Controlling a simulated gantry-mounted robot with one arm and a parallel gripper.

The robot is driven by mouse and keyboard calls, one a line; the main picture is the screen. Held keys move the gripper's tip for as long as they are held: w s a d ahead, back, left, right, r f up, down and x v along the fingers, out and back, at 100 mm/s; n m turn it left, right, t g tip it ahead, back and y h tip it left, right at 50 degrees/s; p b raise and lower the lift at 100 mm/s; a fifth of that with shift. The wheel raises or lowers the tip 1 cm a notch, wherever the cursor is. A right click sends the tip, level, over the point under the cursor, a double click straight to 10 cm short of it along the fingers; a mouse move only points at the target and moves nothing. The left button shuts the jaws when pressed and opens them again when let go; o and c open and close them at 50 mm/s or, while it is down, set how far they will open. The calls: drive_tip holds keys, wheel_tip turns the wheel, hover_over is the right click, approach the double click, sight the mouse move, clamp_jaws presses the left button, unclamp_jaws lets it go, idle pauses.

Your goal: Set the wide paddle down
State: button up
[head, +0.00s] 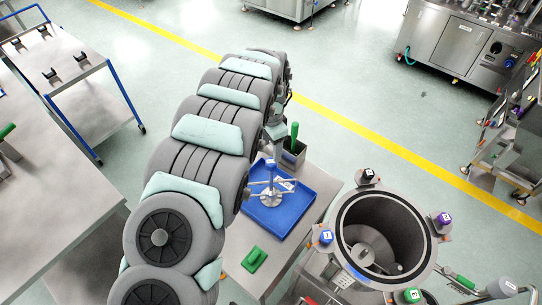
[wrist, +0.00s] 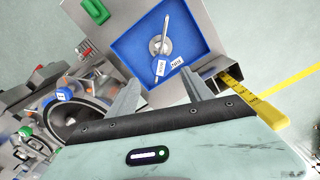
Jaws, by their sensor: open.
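A metal piece with a round base and thin bars, which I take for the wide paddle (head: 271,196), stands in the blue tray (head: 257,215). In the wrist view, the paddle (wrist: 158,45) shows as a round hub with a long rod, inside the tray (wrist: 127,48). Two white tags lie near it; their text is too small to read. My gripper (wrist: 162,92) is open in the wrist view, with its two fingers wide apart near the tray's near edge. Nothing is between them. In the head view my arm hides most of the gripper.
A steel vessel (head: 339,225) with colored knobs stands right of the tray. A green block (head: 254,258) lies on the bench in front of the tray. A cart (head: 60,50) is at the left.

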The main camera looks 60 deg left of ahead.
wheel_tip(320, 180, up, 4)
drive_tip(key=shift+f+p, duration=0.2)
drive_tip(key=shift+p, duration=0.85)
drive_tip(key=shift+w, duration=0.1)
